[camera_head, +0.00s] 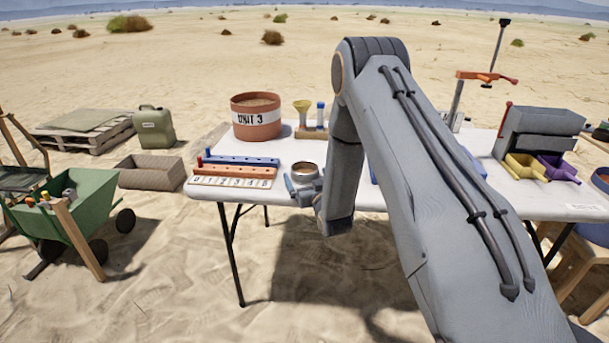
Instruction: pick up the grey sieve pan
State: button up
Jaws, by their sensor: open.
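No grey sieve pan can be made out for certain. A small round piece (305,171) with a grey rim and tan top shows at the table's front edge, left of my wrist. I cannot tell whether it is the pan or part of my wrist. My gripper (299,188) seems to be at this spot, low by the front edge; its fingers are small and unclear, and nothing is clearly held. My arm hides the middle of the table, where only bits of something blue (374,170) show.
The white table (235,155) holds a red-brown bucket (256,118), slotted racks (235,172), a rack with a funnel (303,112), and yellow (524,168) and purple bins (557,170). A green cart (75,215) stands left. Sand lies open in front.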

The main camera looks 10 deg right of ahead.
aim_at(301, 163)
jog(key=w, duration=0.4)
jog(key=shift+w+p, duration=0.15)
jog(key=shift+p, duration=0.15)
jog(key=shift+c, duration=0.3)
jog(key=c, duration=1.2)
jog(key=shift+r, duration=0.15)
notch_tip(301, 163, up, 10)
jog(key=shift+f+b, duration=0.1)
jog(key=shift+b, duration=0.4)
